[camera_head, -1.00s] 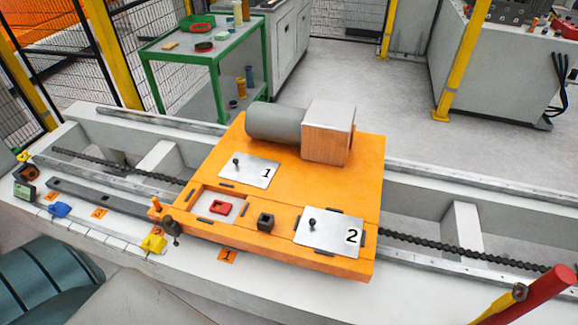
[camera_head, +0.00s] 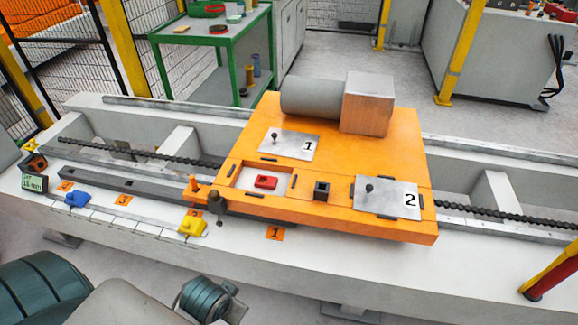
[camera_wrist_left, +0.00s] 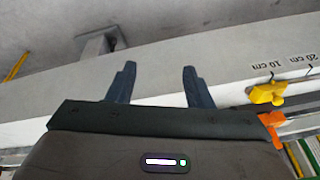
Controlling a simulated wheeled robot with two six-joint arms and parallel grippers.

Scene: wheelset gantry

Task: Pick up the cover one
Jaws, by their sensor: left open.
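Cover one is a flat grey plate marked 1 with a dark knob (camera_head: 289,147), lying on the orange carriage (camera_head: 370,150) in the head view. A second grey plate marked 2 (camera_head: 395,197) lies to its right and nearer the front. My left gripper (camera_wrist_left: 160,84) is open in the left wrist view, with nothing between its two dark fingers. Cover one is not in that wrist view, and the gripper is apart from it. My right gripper is not in view.
A red block (camera_head: 266,182) sits in a square recess of the carriage, with a black block (camera_head: 321,190) beside it. A dark upright knob (camera_head: 216,202) and a yellow block (camera_head: 192,226) are at the left front. A red and yellow bar (camera_head: 550,270) stands at the right.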

